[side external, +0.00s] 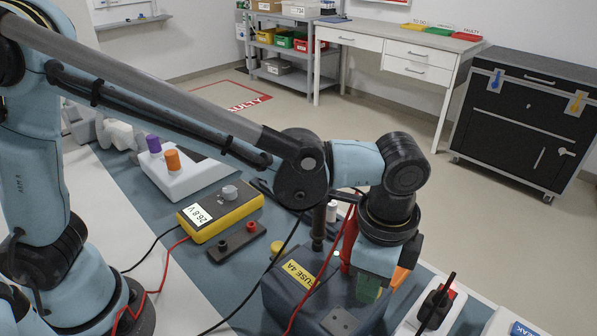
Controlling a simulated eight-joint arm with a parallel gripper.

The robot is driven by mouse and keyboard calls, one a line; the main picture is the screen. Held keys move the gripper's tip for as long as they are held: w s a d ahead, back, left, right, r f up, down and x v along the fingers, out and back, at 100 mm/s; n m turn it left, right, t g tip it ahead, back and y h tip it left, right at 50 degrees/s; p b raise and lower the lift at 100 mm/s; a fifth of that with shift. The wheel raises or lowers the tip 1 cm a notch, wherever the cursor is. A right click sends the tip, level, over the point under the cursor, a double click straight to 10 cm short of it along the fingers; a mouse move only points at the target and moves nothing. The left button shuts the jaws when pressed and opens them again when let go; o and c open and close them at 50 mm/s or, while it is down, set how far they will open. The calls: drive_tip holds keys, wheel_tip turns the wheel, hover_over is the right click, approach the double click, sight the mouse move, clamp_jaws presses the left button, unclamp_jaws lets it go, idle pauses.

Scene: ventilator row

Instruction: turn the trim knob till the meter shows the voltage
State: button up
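The yellow meter (222,215) lies on the bench left of centre, its display reading 26.8 V and a grey dial on its top. A dark grey-blue box (305,300) with a yellow "FUSE 4A" label stands in the foreground under my wrist. My gripper (372,292) points down over the right part of this box. Its fingertips are hard to make out, and I cannot tell whether it is open or touching anything. A trim knob cannot be picked out clearly; my gripper and wrist hide part of the box top. A yellow knob-like cap (277,248) shows at the box's back left.
A red probe (349,242) stands close behind my wrist. Black and red leads cross the bench. A dark terminal block (237,243) lies beside the meter. A white unit (185,178) with purple and orange knobs stands behind. A red-lit rocker switch (437,303) is at right.

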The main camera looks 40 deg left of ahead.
drive_tip(key=shift+c, duration=1.1)
drive_tip(key=shift+m, duration=0.7)
drive_tip(key=o, duration=1.1)
drive_tip(key=shift+c, duration=0.2)
wheel_tip(320, 180, up, 12)
drive_tip(key=shift+s, duration=0.25)
